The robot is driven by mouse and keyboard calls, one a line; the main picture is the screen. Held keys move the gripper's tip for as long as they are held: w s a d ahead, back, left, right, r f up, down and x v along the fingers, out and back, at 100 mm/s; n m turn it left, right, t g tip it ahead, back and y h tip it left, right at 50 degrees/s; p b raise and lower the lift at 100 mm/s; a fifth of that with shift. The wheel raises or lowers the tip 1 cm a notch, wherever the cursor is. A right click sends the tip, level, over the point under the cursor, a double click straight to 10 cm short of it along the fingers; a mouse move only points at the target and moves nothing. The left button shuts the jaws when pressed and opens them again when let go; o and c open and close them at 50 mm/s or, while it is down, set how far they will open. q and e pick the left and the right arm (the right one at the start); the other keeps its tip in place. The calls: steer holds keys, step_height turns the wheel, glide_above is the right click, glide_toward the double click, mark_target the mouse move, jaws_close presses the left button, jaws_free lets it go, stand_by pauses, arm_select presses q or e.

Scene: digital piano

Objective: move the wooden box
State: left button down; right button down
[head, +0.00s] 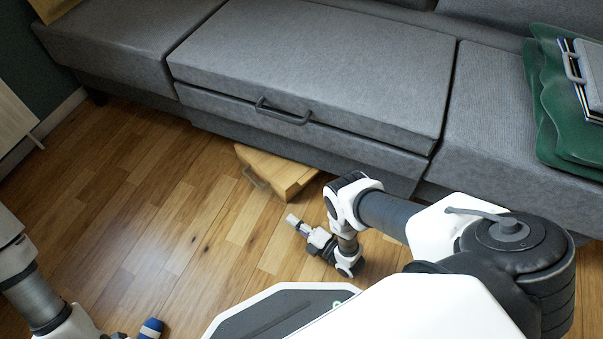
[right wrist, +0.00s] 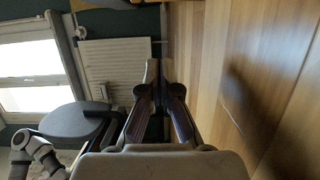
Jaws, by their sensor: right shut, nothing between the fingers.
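The wooden box (head: 276,170) is a light brown box on the floor, partly under the front edge of the grey sofa. A handle shows on its left front side, and its back part is hidden by the sofa. My right gripper (head: 292,220) is low over the floor, in front of the box and apart from it, pointing left. In the right wrist view its fingers (right wrist: 153,72) are together and empty. Part of my left gripper (head: 150,328) shows at the bottom left edge, far from the box; its fingers cannot be made out.
The grey sofa (head: 300,65) spans the back, with a handle (head: 283,112) on its middle section. A green cloth (head: 552,120) with folders (head: 590,75) lies on the right seat. The wooden floor (head: 130,210) is clear to the left. A radiator (right wrist: 113,65) shows in the right wrist view.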

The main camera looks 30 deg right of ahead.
mark_target(291, 191)
steer(key=x, duration=0.2)
steer(key=b+x, duration=0.1)
steer(key=x, duration=0.1)
steer(key=shift+f, duration=0.25)
steer(key=w+d+b, duration=0.2)
steer(key=shift+w+d, duration=0.3)
steer(key=shift+w+d+r, duration=0.15)
steer(key=shift+d+r, duration=0.1)
steer(key=w+d, duration=0.1)
steer(key=w+d+b, duration=0.1)
steer(key=d, duration=0.1)
steer(key=shift+w+d, duration=0.15)
steer(key=shift+w, duration=0.05)
